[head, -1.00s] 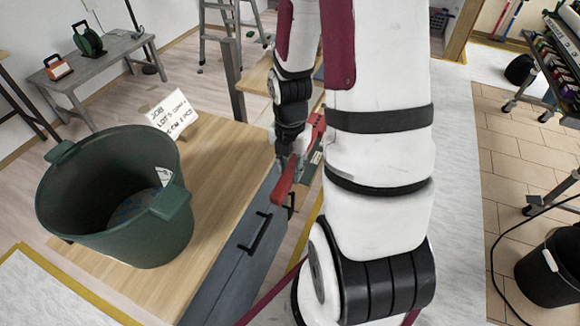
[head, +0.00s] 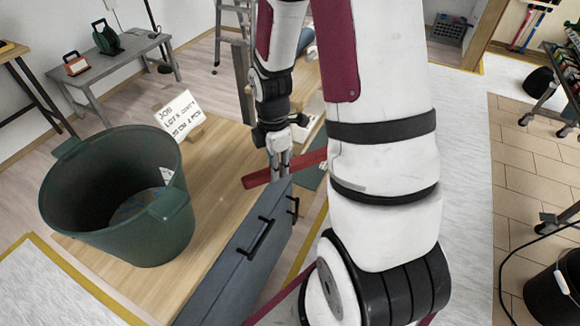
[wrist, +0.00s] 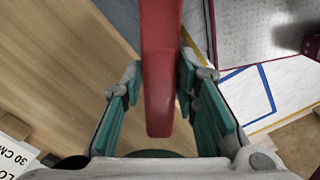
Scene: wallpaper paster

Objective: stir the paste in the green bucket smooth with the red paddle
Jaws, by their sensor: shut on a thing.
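The green bucket (head: 110,235) stands upright on the left of the wooden bench in the head view. A bluish-grey patch (head: 133,207) shows low inside it; I cannot tell how smooth the paste is. My gripper (head: 280,172) is to the right of the bucket, apart from it, above the bench's right side. It is shut on the red paddle (head: 257,179), which lies nearly level and points left toward the bucket. Its other end is hidden behind my arm. In the wrist view the red paddle (wrist: 160,75) runs between the teal finger pads of my gripper (wrist: 158,80).
A white job card (head: 180,116) stands behind the bucket on the bench (head: 215,165). A grey drawer front with black handles (head: 235,255) edges the bench below the paddle. A black bucket (head: 552,285) stands on the floor at far right. A grey side table (head: 110,65) is behind.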

